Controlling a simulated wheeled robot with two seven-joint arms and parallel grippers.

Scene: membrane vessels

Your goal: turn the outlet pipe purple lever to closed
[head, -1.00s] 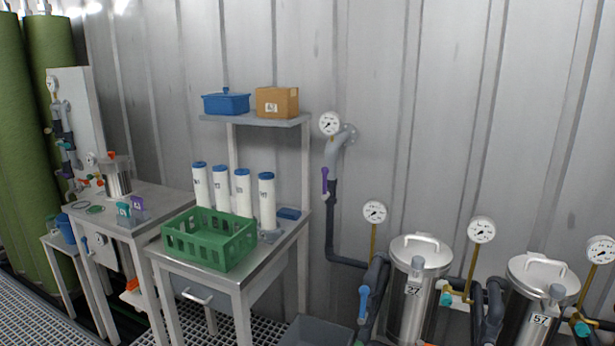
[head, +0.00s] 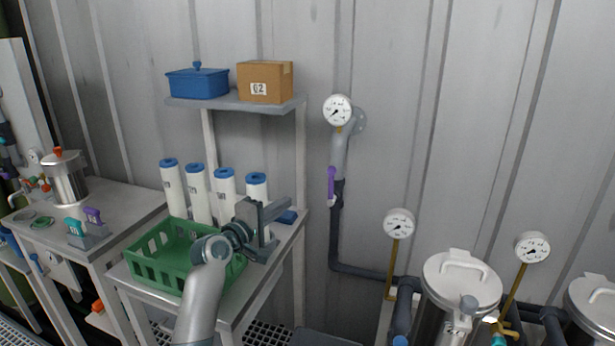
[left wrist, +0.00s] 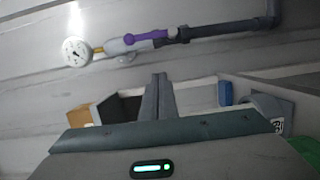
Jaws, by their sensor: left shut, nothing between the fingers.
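The purple lever (head: 331,184) sits on the outlet pipe (head: 338,155), below a round gauge (head: 337,110) on the wall. In the head view the lever stands upright, along the pipe. In the left wrist view the lever (left wrist: 148,36) lies along the pipe (left wrist: 205,31), beyond my fingers. My left gripper (head: 272,228) is shut and empty. It is over the table by the green crate, left of and below the lever, and apart from it. Its closed fingers (left wrist: 157,90) show in the left wrist view. My right gripper is not in view.
A green crate (head: 150,267) and several white cartridges (head: 198,195) stand on the table below my left arm. A shelf (head: 235,104) holds a blue box (head: 197,84) and a cardboard box (head: 265,82). Steel vessels (head: 462,285) stand at lower right. The wall around the lever is clear.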

